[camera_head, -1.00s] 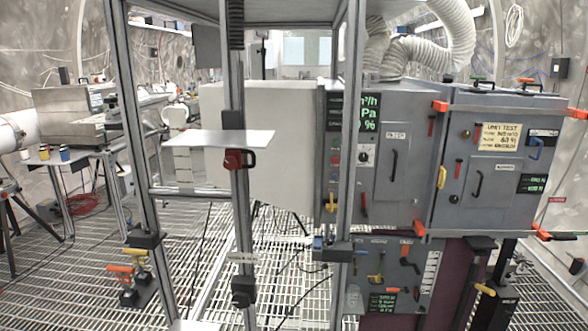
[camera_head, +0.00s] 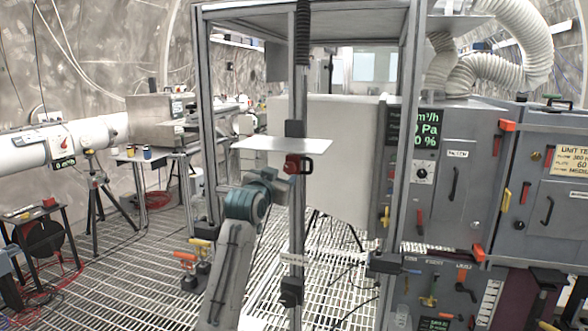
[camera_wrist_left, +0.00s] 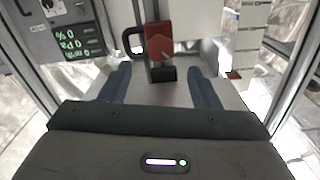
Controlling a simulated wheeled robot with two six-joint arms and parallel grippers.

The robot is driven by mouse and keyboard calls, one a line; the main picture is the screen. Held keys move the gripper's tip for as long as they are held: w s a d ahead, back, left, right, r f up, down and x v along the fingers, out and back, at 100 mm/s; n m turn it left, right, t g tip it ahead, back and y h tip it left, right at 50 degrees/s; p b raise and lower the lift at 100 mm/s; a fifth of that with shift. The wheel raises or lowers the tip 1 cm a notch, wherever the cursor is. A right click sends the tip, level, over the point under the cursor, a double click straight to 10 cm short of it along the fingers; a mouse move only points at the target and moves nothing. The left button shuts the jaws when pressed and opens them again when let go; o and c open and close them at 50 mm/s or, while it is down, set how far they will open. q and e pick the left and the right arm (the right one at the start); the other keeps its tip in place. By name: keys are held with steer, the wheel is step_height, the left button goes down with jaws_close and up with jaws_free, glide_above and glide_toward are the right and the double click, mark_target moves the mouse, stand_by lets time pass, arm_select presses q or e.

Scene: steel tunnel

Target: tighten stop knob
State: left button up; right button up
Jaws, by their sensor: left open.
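A red knob (camera_head: 294,164) with a black handle loop (camera_head: 308,166) sits on a grey vertical post, just under a flat pale plate (camera_head: 282,145). My left gripper (camera_head: 283,186) comes up to the post from the left and is just below and beside the knob. In the left wrist view, which looks upside down, the red knob (camera_wrist_left: 159,42) and its black handle (camera_wrist_left: 133,40) lie just beyond the fingers. My left gripper (camera_wrist_left: 160,80) is open there, one finger to each side, with nothing seen held. My right gripper is not in view.
The frame posts (camera_head: 402,140) stand around the work spot. Grey cabinets (camera_head: 455,175) with coloured handles fill the right. A white box (camera_head: 345,150) is behind the post. Two coloured clamps (camera_head: 190,257) sit low on the left post, above open grating floor.

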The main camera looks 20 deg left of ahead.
mark_target(289, 168)
arm_select(q)
steer(key=w+p, duration=0.1)
steer(key=w, duration=0.6)
steer(key=shift+w+d, duration=0.2)
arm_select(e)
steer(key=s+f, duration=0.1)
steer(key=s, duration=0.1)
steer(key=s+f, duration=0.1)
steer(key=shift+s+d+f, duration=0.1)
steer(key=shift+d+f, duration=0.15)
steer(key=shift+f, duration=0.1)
arm_select(q)
steer(key=c, duration=1)
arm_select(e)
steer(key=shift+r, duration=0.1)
arm_select(q)
steer(key=m+p, duration=0.2)
steer(key=m, duration=0.3)
steer(key=shift+p, duration=0.35)
steer(key=shift+m, duration=0.7)
steer(key=shift+m+p, duration=0.4)
steer(key=shift+m, duration=0.4)
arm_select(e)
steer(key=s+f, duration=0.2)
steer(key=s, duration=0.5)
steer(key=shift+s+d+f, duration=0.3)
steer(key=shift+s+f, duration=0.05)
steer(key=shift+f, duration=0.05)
